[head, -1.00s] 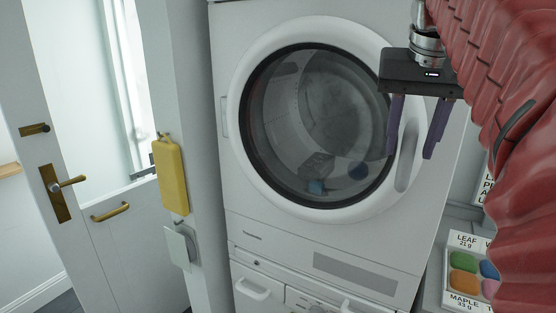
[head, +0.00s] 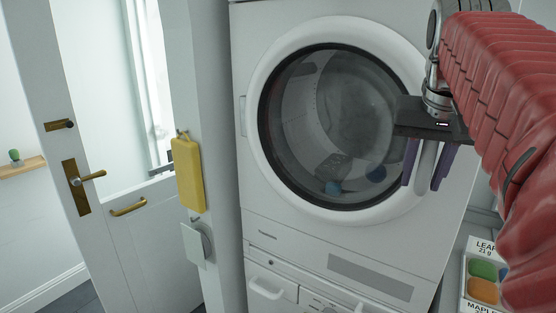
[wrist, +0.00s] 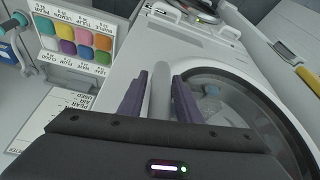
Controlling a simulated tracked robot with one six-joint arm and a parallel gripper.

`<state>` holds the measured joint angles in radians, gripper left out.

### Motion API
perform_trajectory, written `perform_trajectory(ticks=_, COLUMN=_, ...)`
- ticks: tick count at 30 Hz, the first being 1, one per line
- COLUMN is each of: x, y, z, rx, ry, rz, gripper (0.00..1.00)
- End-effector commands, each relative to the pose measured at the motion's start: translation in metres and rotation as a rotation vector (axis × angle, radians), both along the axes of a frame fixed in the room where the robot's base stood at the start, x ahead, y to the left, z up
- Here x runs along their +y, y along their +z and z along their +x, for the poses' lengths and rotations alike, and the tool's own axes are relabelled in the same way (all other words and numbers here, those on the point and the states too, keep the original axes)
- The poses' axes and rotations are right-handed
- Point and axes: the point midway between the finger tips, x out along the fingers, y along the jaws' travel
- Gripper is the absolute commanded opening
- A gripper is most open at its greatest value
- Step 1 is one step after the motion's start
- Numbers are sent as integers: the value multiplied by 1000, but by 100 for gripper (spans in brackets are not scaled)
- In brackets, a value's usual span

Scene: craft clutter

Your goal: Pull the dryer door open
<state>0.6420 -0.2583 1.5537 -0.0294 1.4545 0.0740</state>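The dryer door (head: 325,125) is round, with dark glass in a wide white ring, and looks closed against the white dryer. Its upright pale handle (head: 425,165) is on the right side of the ring. My gripper (head: 421,184) is open, with one purple finger on each side of the handle. The wrist view shows the handle (wrist: 160,92) between the spread fingers (wrist: 158,77), with a gap visible at least on its left. Whether a finger touches it I cannot tell. Blue items show dimly behind the glass.
A narrow wall with a hanging yellow case (head: 188,175) stands left of the dryer, and a white door (head: 95,200) with brass handles is beyond it. A tray of coloured blocks (wrist: 78,40) with labels is on the dryer's handle side. Drawers are below the dryer.

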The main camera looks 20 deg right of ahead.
Motion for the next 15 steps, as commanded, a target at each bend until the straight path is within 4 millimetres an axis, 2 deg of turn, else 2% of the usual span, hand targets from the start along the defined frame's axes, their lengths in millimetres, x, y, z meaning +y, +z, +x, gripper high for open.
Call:
perform_trajectory(ticks=2, x=0, y=0, z=0, rx=0, ry=0, rz=0, gripper=25)
perform_trajectory(ticks=12, x=0, y=0, z=0, rx=0, ry=-1, rz=0, gripper=1)
perform_trajectory(ticks=15, x=0, y=0, z=0, rx=0, ry=-1, rz=0, gripper=0)
